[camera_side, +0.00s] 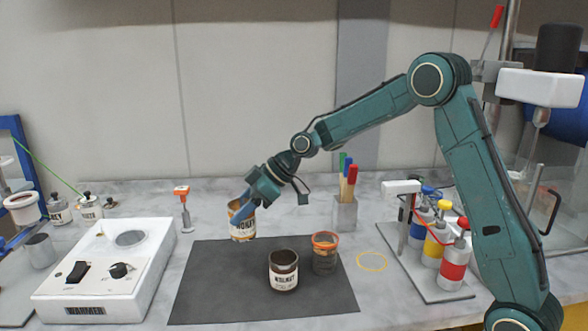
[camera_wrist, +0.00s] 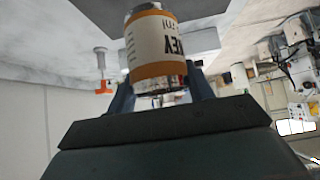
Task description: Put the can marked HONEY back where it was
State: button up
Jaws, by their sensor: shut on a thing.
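The can marked HONEY (camera_side: 243,228), with an orange band and cream label, is between the fingers of my gripper (camera_side: 243,210), at the back edge of the dark mat. It looks slightly tilted; the side view does not clearly show whether its base touches anything. In the wrist view the can (camera_wrist: 152,48) fills the space between the blue fingers of my gripper (camera_wrist: 160,95), its label partly showing. My gripper is shut on it. A yellow ring (camera_side: 372,252) lies on the bench right of the mat, with nothing standing in it.
On the dark mat (camera_side: 215,290) stand a can marked WALNUT (camera_side: 284,283) and an orange-rimmed can (camera_side: 324,264). A brush holder (camera_side: 345,214) stands behind.

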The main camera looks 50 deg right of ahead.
jog(key=shift+f, duration=4.8)
jog(key=shift+f, duration=0.1)
jog(key=o, duration=1.1)
jog(key=v, duration=1.2)
